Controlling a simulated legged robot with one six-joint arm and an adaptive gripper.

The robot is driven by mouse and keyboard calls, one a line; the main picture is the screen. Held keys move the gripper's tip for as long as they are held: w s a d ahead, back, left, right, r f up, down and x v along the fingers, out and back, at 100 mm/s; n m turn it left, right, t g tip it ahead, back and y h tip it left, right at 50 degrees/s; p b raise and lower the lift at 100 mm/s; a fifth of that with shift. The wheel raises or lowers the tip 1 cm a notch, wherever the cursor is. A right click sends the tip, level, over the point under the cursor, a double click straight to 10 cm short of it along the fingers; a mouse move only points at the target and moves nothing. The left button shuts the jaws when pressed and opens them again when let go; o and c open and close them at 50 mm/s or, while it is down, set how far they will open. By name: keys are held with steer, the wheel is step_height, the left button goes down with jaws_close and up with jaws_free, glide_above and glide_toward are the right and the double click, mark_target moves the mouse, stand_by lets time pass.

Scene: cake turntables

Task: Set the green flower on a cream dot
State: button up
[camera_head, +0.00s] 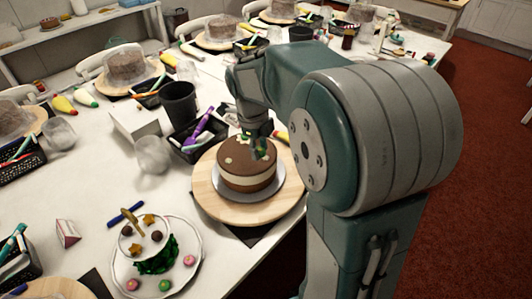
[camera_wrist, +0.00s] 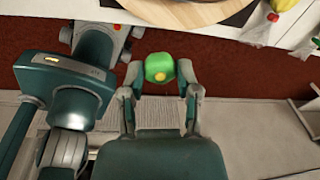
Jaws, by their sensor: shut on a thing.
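The green flower (camera_wrist: 160,68) with a yellow centre is between the fingertips of my gripper (camera_wrist: 161,82) in the wrist view. The gripper is shut on it. In the head view my gripper (camera_head: 259,150) hangs over the chocolate cake (camera_head: 246,184), near its back right. Whether the flower touches the top cannot be told. The cake has a brown top and a cream band. A small cream dot (camera_head: 228,160) shows on the left of its top, and pale spots (camera_head: 243,140) lie near the back. The gripper hides part of the top.
The cake stands on a wooden turntable (camera_head: 210,205) near the table's edge. A plate (camera_head: 192,262) with decorations is at the front left. A black basket (camera_head: 187,150), a black cup (camera_head: 178,101) and a clear cup (camera_head: 152,155) stand behind the cake.

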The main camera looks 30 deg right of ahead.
steer(key=w+d+f, duration=0.3)
steer(key=w, duration=0.1)
glide_above(266, 158)
steer(key=f, duration=0.3)
steer(key=a+f, duration=0.1)
steer(key=shift+s+f, duration=0.2)
steer(key=shift+s, duration=0.1)
steer(key=shift+w+d+f, duration=0.1)
steer(key=shift+d+f, duration=0.1)
steer(key=shift+d, duration=0.05)
steer(key=f, duration=0.3)
steer(key=shift+w+d, duration=0.15)
steer(key=shift+d, duration=0.05)
steer(key=shift+a+f, duration=0.15)
steer(key=shift+f, duration=0.05)
steer(key=shift+f, duration=0.1)
steer(key=o, duration=0.8)
